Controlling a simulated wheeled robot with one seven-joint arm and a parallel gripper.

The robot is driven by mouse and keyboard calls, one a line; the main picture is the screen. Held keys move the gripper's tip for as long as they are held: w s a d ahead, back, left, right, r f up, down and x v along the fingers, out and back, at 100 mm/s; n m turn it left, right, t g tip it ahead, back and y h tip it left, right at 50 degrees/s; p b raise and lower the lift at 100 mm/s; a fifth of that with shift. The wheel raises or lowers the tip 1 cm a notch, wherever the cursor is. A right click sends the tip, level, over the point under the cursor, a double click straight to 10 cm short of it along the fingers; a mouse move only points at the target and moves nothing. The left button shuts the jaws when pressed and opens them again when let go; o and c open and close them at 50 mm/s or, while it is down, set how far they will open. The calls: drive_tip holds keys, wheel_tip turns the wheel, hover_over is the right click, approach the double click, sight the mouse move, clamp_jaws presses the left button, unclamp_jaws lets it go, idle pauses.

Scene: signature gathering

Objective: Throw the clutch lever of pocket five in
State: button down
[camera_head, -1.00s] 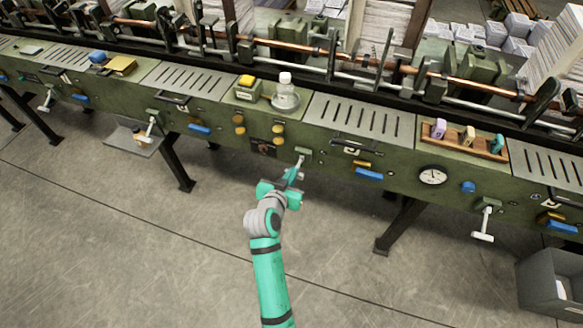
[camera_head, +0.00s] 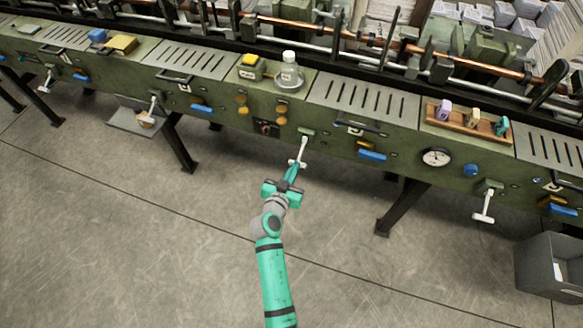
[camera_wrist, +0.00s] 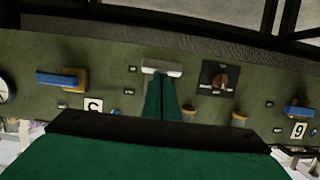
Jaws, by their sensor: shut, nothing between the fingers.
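A pale clutch lever (camera_head: 302,152) with a crossbar handle juts from its bracket on the green machine front, right of the yellow knobs. In the wrist view its pale crossbar (camera_wrist: 161,69) lies across the tips of my green fingers. My gripper (camera_head: 293,172) is shut, with nothing between the fingers, and its tips are at the lever's handle end. I cannot tell whether they touch it. The wrist view also shows my gripper's fingers (camera_wrist: 162,97) together. No readable number shows which pocket this lever belongs to.
Similar levers hang at the right (camera_head: 484,207) and left (camera_head: 152,108). A blue handle (camera_head: 372,155) and a dial gauge (camera_head: 436,157) are right of the lever. A glass bottle (camera_head: 289,76) stands on the top. A grey bin (camera_head: 550,268) is at lower right. The floor in front is clear.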

drive_tip(key=shift+f, duration=0.8)
wheel_tip(320, 180, up, 5)
drive_tip(key=s, duration=0.2)
drive_tip(key=s+a+f, duration=0.2)
drive_tip(key=s+a, duration=0.2)
drive_tip(key=s, duration=0.4)
drive_tip(key=shift+s+a, duration=0.2)
drive_tip(key=shift+s, duration=0.1)
drive_tip(key=shift+f, duration=0.1)
